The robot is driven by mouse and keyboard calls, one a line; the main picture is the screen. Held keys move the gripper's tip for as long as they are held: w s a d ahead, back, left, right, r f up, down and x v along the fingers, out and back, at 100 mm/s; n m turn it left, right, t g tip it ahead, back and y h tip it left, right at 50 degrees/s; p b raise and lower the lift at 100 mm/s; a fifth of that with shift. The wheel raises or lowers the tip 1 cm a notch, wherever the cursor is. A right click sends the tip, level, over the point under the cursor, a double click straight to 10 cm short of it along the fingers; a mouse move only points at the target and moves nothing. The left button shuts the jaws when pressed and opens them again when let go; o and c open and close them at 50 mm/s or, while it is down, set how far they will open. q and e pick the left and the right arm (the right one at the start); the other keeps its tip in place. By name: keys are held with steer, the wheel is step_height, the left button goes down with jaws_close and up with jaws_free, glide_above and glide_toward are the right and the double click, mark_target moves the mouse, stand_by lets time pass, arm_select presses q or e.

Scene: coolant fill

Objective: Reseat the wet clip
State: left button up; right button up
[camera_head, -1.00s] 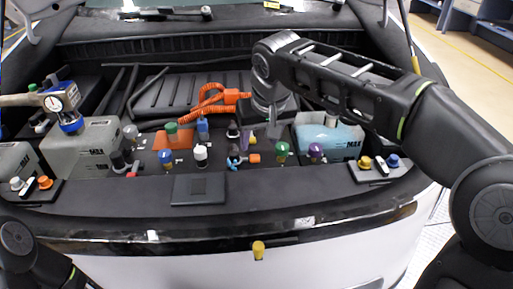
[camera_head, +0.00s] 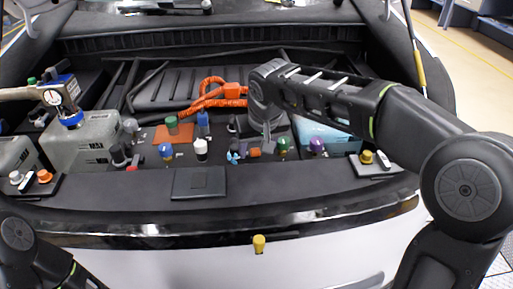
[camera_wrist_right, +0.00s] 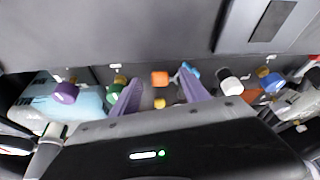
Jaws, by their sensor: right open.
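My right gripper (camera_head: 268,146) is low over the engine bay, among the small caps behind the front ledge. In the right wrist view its two purple fingers (camera_wrist_right: 160,92) are spread apart with nothing clamped between them. A small orange piece (camera_wrist_right: 159,78) shows between the fingers, with a small yellow piece (camera_wrist_right: 160,103) below it. A small light-blue piece (camera_wrist_right: 191,69) is by the right finger. In the head view the light-blue piece (camera_head: 234,157) is left of the orange piece (camera_head: 254,153). I cannot tell which piece is the clip. My left gripper is not in view.
A green cap (camera_head: 283,143) and a purple cap (camera_head: 317,145) stand right of the gripper. A white cap (camera_head: 200,147) and blue cap (camera_head: 165,151) stand left. A pale-blue tank (camera_head: 330,138) is partly behind my arm. A flat black plate (camera_head: 199,182) lies on the ledge.

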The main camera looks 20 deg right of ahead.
jaws_close()
stand_by(0.6)
